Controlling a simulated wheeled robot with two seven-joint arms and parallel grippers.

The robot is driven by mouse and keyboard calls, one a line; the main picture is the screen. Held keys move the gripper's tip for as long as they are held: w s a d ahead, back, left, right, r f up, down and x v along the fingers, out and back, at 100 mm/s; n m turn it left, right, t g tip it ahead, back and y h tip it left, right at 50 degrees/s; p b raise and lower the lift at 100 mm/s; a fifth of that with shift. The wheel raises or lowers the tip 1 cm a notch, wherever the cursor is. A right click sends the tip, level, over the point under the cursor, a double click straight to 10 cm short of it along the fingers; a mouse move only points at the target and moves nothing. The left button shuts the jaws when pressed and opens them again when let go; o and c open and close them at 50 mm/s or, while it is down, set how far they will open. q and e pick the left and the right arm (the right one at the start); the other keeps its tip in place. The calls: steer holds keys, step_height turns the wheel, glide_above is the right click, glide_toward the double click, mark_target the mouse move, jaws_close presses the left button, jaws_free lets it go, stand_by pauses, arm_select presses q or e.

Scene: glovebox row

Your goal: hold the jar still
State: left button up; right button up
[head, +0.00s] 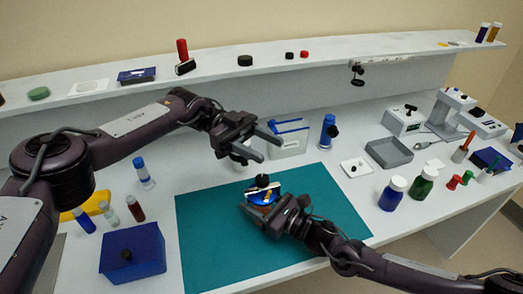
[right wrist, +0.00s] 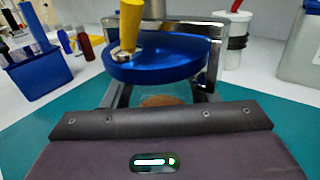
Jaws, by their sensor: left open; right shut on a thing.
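The jar shows its broad blue lid (right wrist: 155,62) in the right wrist view, with a clear body and something brownish inside (right wrist: 160,100) below. A yellow piece with a metal ring (right wrist: 130,25) stands at the lid. In the head view the jar (head: 254,197) is small and partly hidden, over the green mat (head: 215,245). My right gripper (head: 267,202) is shut on the jar, with a finger on either side. My left gripper (head: 264,149) is open and empty, above and behind the jar, apart from it. A black knob (head: 262,180) shows just behind or on the jar; I cannot tell which.
A blue box (head: 135,252) and several small bottles stand left of the mat. A white bin with blue edges (head: 288,140) and a blue bottle (head: 328,131) stand behind it. A grey tray (head: 388,153) and blue and green jars stand right. The mat's left part is clear.

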arm_select(q)
steer(key=shift+s+d+f, duration=0.2)
steer(key=shift+d+f, duration=0.05)
steer(key=shift+d, duration=0.1)
steer(key=s+d+t+h, duration=0.1)
steer(key=d+t+h, duration=0.1)
steer(key=d+h, duration=0.25)
step_height(320, 180, up, 3)
steer(key=w+n+t+h, duration=0.1)
steer(key=n+t+h, duration=0.15)
steer(key=t, duration=0.25)
steer(key=n+t+y, duration=0.2)
steer(key=n+t, duration=0.9)
steer(key=t, duration=0.4)
glide_above(258, 183)
steer(key=s+d, duration=0.1)
steer(key=d, duration=0.1)
step_height(258, 183, down, 3)
steer(key=s+a+f+n+t+y, duration=0.3)
steer(key=s+a+f+n+y, duration=0.1)
steer(key=s+a+f+y, duration=0.4)
steer(key=x, duration=0.4)
steer(key=f+x, duration=0.1)
steer(key=x, duration=0.7)
steer(key=shift+w+a+f, duration=0.2)
steer(key=shift+w+a, duration=0.05)
steer(key=shift+w, duration=0.25)
steer(key=shift+c, duration=0.2)
